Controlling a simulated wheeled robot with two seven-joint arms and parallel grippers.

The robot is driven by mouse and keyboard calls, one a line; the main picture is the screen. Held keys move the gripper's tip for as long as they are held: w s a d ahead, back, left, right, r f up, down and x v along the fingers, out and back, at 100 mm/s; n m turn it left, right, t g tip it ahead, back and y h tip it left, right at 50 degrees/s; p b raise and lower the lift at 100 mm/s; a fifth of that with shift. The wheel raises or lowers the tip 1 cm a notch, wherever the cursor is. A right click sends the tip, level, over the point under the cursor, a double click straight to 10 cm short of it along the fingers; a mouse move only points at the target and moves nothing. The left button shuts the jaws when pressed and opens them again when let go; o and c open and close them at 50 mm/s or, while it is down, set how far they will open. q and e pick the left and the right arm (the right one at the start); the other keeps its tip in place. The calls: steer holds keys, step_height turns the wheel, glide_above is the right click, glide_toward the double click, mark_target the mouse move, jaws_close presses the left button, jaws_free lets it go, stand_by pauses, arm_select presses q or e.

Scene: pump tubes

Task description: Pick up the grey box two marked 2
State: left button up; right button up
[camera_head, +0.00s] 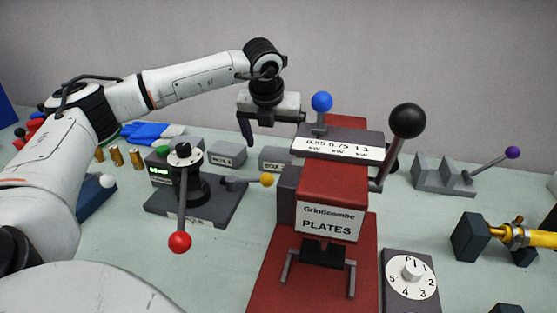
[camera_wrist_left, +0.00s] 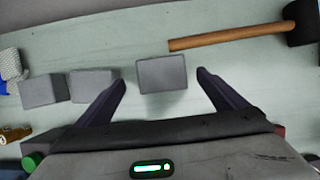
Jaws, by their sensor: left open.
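Two small grey boxes stand on the bench in the head view, a left one (camera_head: 228,154) and a right one (camera_head: 275,158) partly hidden by the red press. Their labels are too small to read, so I cannot tell which is marked 2. The left wrist view shows three grey boxes: left (camera_wrist_left: 45,90), middle (camera_wrist_left: 95,86) and right (camera_wrist_left: 162,74). My left gripper (camera_head: 272,132) is open and empty above the bench, behind the press. In its wrist view, the right box appears between the fingertips, with no visible contact. My right gripper is not in view.
The red press (camera_head: 333,185) with its black-knobbed lever (camera_head: 407,120) and blue knob (camera_head: 322,101) stands close right of my left gripper. A dark lever unit (camera_head: 190,205) stands in front. A mallet (camera_wrist_left: 225,37) lies beyond the boxes. Blue gloves (camera_head: 148,132) lie left.

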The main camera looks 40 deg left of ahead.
mark_target(277, 153)
arm_select(q)
steer(key=shift+d+x, duration=0.2)
steer(key=shift+x, duration=2.55)
steer(key=c, duration=1.2)
